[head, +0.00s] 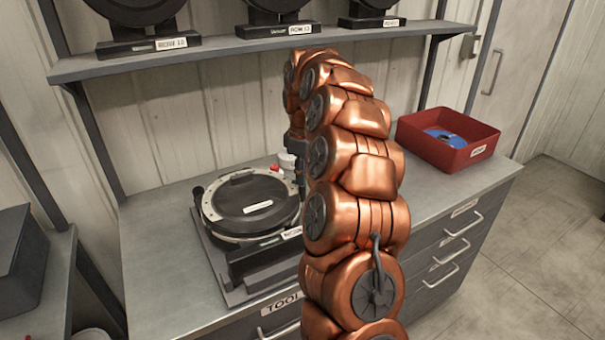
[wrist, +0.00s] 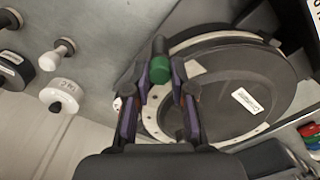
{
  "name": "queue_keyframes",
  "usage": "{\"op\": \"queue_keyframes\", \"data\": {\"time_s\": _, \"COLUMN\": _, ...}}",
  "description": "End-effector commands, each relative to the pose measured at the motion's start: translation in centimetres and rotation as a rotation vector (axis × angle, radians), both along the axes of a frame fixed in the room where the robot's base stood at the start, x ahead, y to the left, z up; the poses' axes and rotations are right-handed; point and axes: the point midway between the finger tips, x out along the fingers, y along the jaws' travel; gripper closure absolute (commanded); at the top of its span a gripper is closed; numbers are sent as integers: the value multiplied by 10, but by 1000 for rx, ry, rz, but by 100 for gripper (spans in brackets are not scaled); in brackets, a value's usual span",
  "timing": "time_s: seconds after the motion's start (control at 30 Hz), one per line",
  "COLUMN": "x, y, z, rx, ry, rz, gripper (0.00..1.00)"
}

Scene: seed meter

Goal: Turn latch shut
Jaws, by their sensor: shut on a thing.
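The seed meter (head: 250,205) sits on the workbench, with a round black lid inside a pale metal ring and a white label on it. In the wrist view the lid (wrist: 225,85) fills the right half. A dark latch with a green end (wrist: 160,70) stands at the rim of the ring. My gripper (wrist: 159,75) has its two purple fingers on either side of the green end, shut on it. In the head view my copper arm hides the gripper and the latch.
A red tray (head: 447,150) holding a blue disc stands at the right of the bench. White and black knob-like parts (wrist: 58,95) stand on the bench beside the meter. A shelf (head: 250,50) with several dark stands runs above. The bench's left part is clear.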

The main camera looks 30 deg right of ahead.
Motion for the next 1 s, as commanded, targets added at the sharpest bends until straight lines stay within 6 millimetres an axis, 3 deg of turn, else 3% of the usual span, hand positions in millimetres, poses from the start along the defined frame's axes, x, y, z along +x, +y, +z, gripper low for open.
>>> {"op": "queue_keyframes", "data": {"time_s": 0.5, "x": 0, "y": 0, "z": 1, "rx": 0, "ry": 1, "rz": 466, "gripper": 100}}
{"op": "queue_keyframes", "data": {"time_s": 1.0, "x": 0, "y": 0, "z": 0, "rx": 1, "ry": 2, "rz": 695, "gripper": 100}}
